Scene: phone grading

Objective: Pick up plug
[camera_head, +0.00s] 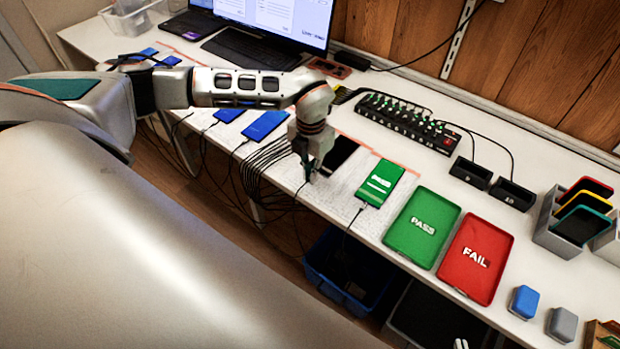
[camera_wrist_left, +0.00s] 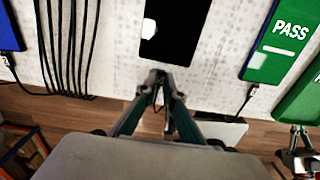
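My left gripper (camera_head: 307,172) is low over the front edge of the white table, beside the near end of a black phone (camera_head: 340,153). In the left wrist view its fingertips (camera_wrist_left: 162,82) are close together around a small pale plug (camera_wrist_left: 152,76), with a dark cable hanging between the fingers. The plug is partly hidden by the fingers. The black phone (camera_wrist_left: 177,30) lies just beyond the tips. A grey metal part (camera_wrist_left: 300,152) at the right edge of the wrist view may be my right gripper; its fingers are unclear.
A plugged-in green phone (camera_head: 380,182) lies to the right, then the green PASS tray (camera_head: 423,228) and red FAIL tray (camera_head: 476,259). Several loose cables (camera_head: 265,165) hang over the table edge to the left. A blue bin (camera_head: 350,275) stands below. A charging hub (camera_head: 408,122) stands behind.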

